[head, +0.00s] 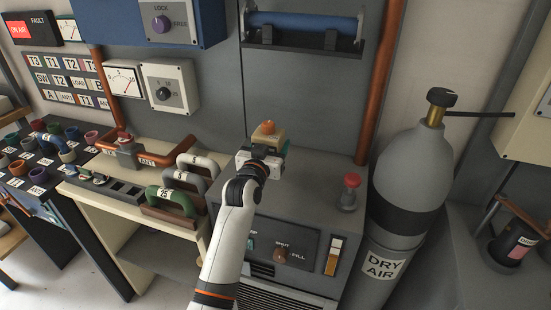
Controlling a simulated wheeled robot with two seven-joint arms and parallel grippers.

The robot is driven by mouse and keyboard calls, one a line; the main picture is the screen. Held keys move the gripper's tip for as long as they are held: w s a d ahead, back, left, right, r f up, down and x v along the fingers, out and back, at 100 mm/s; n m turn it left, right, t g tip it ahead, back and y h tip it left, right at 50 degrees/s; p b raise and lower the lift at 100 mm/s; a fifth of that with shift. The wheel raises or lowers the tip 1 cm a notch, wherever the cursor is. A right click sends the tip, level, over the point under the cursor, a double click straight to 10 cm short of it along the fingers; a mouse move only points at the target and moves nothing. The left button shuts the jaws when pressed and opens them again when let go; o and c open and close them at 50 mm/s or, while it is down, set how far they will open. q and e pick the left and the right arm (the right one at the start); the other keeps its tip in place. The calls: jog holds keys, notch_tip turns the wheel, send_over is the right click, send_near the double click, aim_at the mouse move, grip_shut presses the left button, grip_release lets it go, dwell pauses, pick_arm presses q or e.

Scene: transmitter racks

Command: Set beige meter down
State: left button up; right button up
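My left arm comes up from the bottom edge. Its gripper (264,158) is over the grey cabinet top, near the back wall. A small item with a rounded orange-tan top (268,129) and a teal part shows right at the gripper. The wrist hides most of it, so I cannot tell whether it is the beige meter, whether the fingers are closed on it, or whether it touches the cabinet. A pale dial meter (123,78) with a needle is on the wall at the left. My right gripper is not in view.
The grey cabinet top (308,192) has bare room around a red-capped fitting (350,190). A grey DRY AIR cylinder (410,180) stands at the right. Several numbered handles, among them a green one (172,200), sit on the beige bench (130,206) at the left. Copper pipes run up the wall.

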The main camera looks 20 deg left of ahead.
pick_arm(q)
jog(key=f, duration=0.4)
jog(key=shift+w, duration=0.3)
jog(key=shift+s+f, duration=0.1)
jog(key=shift+f, duration=0.15)
jog(key=shift+f, duration=0.2)
jog(key=o, duration=1.2)
jog(key=shift+o, duration=0.2)
jog(key=s, duration=0.6)
jog(key=s+b, duration=0.1)
jog(key=s, duration=0.5)
jog(key=shift+a+r, duration=0.15)
jog(key=shift+a, duration=0.05)
